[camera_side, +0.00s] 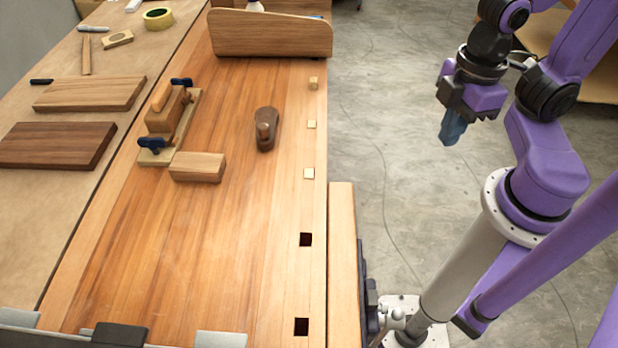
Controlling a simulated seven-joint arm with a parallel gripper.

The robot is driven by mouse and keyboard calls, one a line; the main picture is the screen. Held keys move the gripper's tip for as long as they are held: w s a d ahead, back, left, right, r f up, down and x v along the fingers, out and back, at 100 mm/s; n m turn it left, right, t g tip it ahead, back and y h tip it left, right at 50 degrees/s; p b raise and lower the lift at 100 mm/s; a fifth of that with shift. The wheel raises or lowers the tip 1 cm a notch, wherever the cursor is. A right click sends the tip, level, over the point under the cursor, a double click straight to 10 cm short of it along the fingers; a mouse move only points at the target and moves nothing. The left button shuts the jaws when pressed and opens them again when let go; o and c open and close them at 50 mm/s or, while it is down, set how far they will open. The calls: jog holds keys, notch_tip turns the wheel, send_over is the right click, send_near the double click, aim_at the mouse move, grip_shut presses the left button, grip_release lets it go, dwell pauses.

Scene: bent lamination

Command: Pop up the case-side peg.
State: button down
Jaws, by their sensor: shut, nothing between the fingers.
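Three pale square pegs sit in a row along the right side of the wooden bench top (215,270). The far peg (314,83) is closest to the wooden case-like box (270,36) at the back, and a side face seems to show, as if it stands slightly proud. The middle peg (311,124) and the near peg (308,173) look about flush; their exact height is hard to tell. My gripper (452,132) is shut and empty, pointing down over the floor, right of the bench and well apart from the pegs.
Two dark square holes (305,239) (301,326) continue the row. The air between gripper and pegs looks clear.

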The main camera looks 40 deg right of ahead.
dwell(0.8)
jog(key=n+t, duration=0.9)
jog(key=n, duration=2.3)
send_over(311, 176)
jog(key=shift+h, duration=0.4)
jog(key=shift+f, duration=2.8)
jog(key=shift+f, duration=4.4)
